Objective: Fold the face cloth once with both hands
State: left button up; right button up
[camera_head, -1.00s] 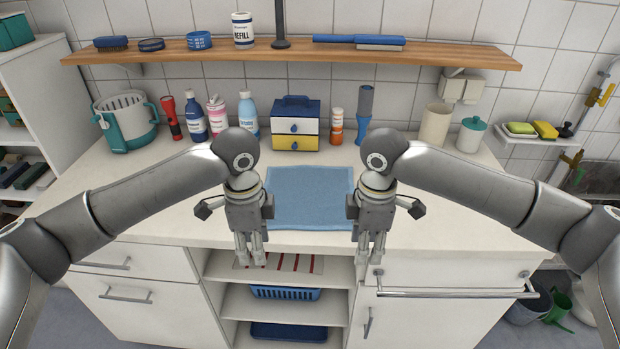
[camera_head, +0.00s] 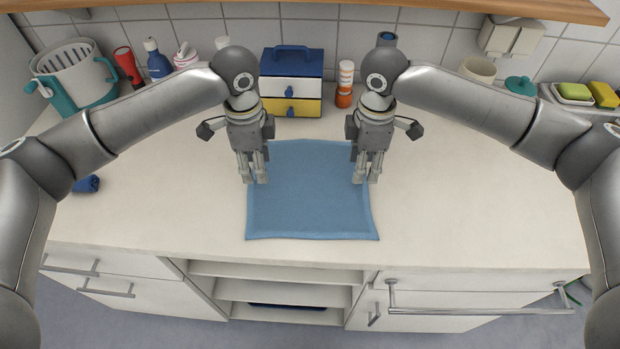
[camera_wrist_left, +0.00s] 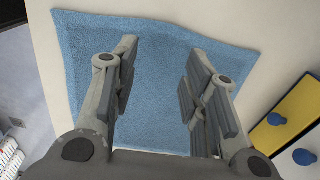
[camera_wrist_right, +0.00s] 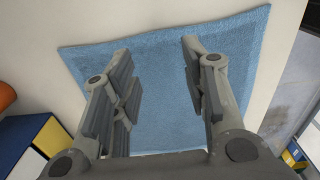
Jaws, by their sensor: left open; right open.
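The blue face cloth (camera_head: 310,200) lies flat and spread out on the pale countertop, its near edge close to the counter's front. My left gripper (camera_head: 254,182) points down over the cloth's left side in the head view. My right gripper (camera_head: 366,181) points down over its right side. Both are open and empty. In the left wrist view the cloth (camera_wrist_left: 150,60) shows between and around the spread fingers. The right wrist view also shows the cloth (camera_wrist_right: 160,80) between the spread fingers. I cannot tell whether the fingertips touch it.
A small drawer box (camera_head: 291,82) in blue, white and yellow stands behind the cloth, with an orange-white bottle (camera_head: 345,84) to its right. A teal and white basket (camera_head: 75,75) stands at the back left. A small blue item (camera_head: 87,183) lies at left. The counter (camera_head: 450,190) right of the cloth is clear.

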aim_at(260, 186)
pick_arm(q)
jog(key=shift+w+f, duration=0.1)
jog(key=shift+f, duration=2.55)
pick_arm(e)
jog(key=shift+w+f, duration=0.1)
jog(key=shift+f, duration=2.5)
pick_arm(q)
jog(key=shift+f, duration=0.2)
pick_arm(e)
jog(key=shift+f, duration=0.2)
pick_arm(q)
jog(key=shift+c, duration=1.2)
pick_arm(e)
jog(key=shift+c, duration=1.2)
pick_arm(q)
grip_shut()
pick_arm(e)
grip_shut()
